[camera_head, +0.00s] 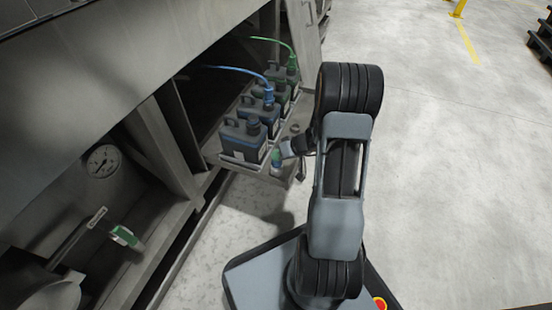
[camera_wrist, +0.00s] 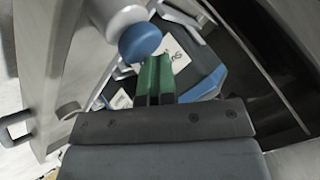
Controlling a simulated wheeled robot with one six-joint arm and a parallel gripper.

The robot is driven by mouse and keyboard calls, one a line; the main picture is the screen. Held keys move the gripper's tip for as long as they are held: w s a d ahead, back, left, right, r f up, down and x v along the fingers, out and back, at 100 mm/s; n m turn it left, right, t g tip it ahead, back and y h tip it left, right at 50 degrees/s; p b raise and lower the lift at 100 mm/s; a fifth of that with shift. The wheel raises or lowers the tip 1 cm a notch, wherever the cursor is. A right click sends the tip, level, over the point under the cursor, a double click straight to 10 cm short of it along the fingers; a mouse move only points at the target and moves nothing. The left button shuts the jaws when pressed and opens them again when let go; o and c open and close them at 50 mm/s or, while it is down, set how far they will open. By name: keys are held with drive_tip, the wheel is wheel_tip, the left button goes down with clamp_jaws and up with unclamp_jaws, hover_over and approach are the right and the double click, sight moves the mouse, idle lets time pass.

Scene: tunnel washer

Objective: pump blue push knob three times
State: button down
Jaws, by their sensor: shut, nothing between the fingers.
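The blue push knob (camera_wrist: 140,42) is a rounded blue cap on a grey cylindrical mount in the wrist view. My gripper (camera_wrist: 155,60) has green fingers shut together with nothing between them. The fingertips appear just below and right of the knob in that picture, very close to it. I cannot tell whether they touch it. In the head view my gripper (camera_head: 278,156) is at the near front edge of the container shelf. The knob cannot be made out there.
Dark containers, the nearest a blue-banded jug (camera_head: 243,140), stand on a shelf (camera_head: 270,177) beside the gripper. A blue hose (camera_head: 238,70) and a green hose (camera_head: 275,40) run to them. Open floor lies right.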

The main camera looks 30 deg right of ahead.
drive_tip(key=shift+r+p, duration=0.45)
drive_tip(key=shift+r, duration=1.2)
drive_tip(key=shift+r, duration=0.15)
drive_tip(key=shift+r+p, duration=1.2)
drive_tip(key=shift+r, duration=1.15)
drive_tip(key=s+a+r+g+h+p, duration=0.1)
drive_tip(key=s+r+p, duration=0.4)
drive_tip(key=r+p, duration=0.8)
drive_tip(key=s+a+r+h+p, duration=0.3)
drive_tip(key=s+a+r+p, duration=0.3)
drive_tip(key=r+p, duration=0.7)
drive_tip(key=s+a+r+g+h+p, duration=0.1)
drive_tip(key=s+r+p, duration=0.4)
drive_tip(key=r+p, duration=0.8)
wheel_tip(320, 180, up, 16)
drive_tip(key=a+h, duration=0.1)
drive_tip(key=a, duration=0.1)
drive_tip(key=shift+s+a+f+g+h, duration=0.25)
drive_tip(key=shift+a+g+h, duration=0.05)
drive_tip(key=shift+h, duration=0.1)
